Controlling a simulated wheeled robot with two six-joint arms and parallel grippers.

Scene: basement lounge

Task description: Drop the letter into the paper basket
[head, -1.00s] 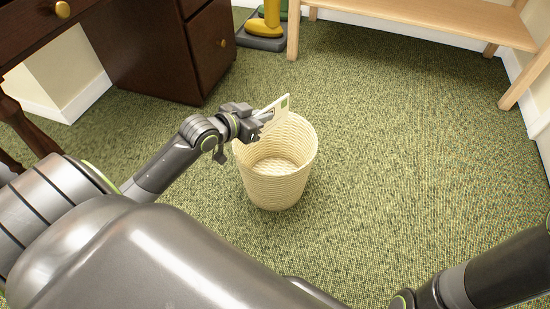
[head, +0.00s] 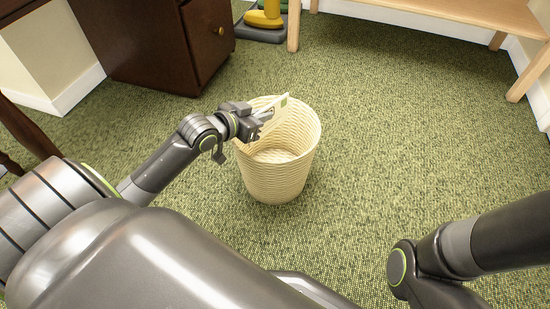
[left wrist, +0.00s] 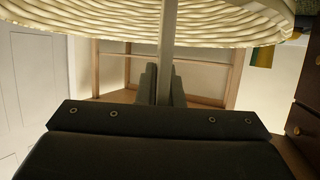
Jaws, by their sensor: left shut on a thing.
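The letter (head: 279,106) is a thin white envelope with a small green patch. My left gripper (head: 262,113) is shut on it and holds it tilted at the upper left rim of the paper basket. The paper basket (head: 277,180) is a round cream woven bin standing upright on the carpet, and the part of its floor that shows is bare. In the left wrist view the letter (left wrist: 167,30) shows edge-on between the fingers, with the ribbed basket wall (left wrist: 100,22) behind it. My right arm enters at the lower right of the head view, but its gripper is out of frame.
A dark wooden desk (head: 150,45) with brass knobs stands at the upper left. A light wooden bench (head: 450,15) is at the upper right. A yellow and grey object (head: 263,25) stands at the back. Green carpet (head: 400,140) is clear right of the basket.

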